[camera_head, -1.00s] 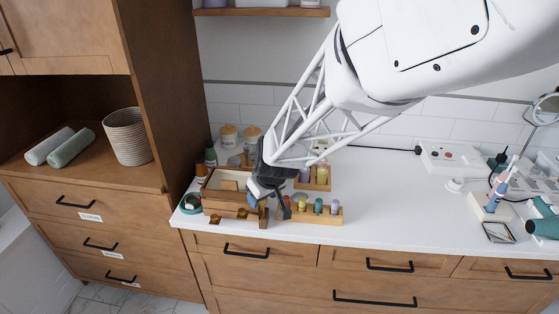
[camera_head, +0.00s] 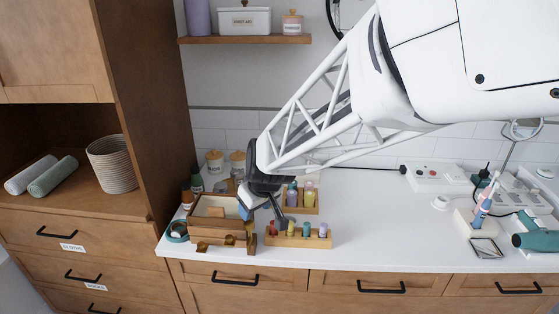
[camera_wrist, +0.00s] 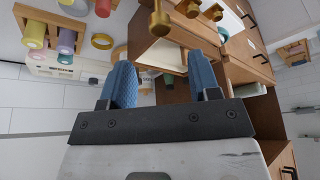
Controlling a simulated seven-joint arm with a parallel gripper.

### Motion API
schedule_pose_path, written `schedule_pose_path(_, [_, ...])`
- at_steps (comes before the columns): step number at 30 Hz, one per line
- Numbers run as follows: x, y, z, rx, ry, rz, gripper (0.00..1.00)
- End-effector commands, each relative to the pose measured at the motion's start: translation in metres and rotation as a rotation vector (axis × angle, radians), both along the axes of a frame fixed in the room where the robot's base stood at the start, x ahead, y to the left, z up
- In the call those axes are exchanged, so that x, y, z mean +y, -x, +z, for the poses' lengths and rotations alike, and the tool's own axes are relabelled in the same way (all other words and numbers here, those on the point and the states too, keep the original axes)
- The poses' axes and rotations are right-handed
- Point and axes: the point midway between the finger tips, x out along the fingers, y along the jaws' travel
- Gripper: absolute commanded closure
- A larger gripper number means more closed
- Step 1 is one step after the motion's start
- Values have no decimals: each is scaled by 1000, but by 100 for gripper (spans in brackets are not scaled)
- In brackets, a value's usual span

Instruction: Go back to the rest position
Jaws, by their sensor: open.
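My gripper (camera_head: 262,212) hangs over the counter by the wooden box, at the left part of the countertop. In the wrist view its two blue fingers (camera_wrist: 157,80) stand well apart with nothing held between them. The wooden box (camera_head: 213,225) is below and left of the gripper in the head view. It also shows beyond the fingers in the wrist view (camera_wrist: 150,50). I cannot tell the exact gap between the fingers and the box.
A wooden rack (camera_head: 297,240) with several small bottles stands right of the gripper, with another rack (camera_head: 310,208) behind. A teal tape roll (camera_head: 176,232) lies left of the box. A power strip (camera_head: 435,177) and toothbrush holder (camera_head: 474,222) stand right. The counter between (camera_head: 380,220) is clear.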

Motion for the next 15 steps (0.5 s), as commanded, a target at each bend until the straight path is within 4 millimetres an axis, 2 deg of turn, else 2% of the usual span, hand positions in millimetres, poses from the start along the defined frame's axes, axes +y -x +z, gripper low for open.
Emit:
schedule_pose_path(10, [-1,0,1,1,-1,-2,44])
schedule_pose_path(15, [-15,5,8,6,0,-28,44])
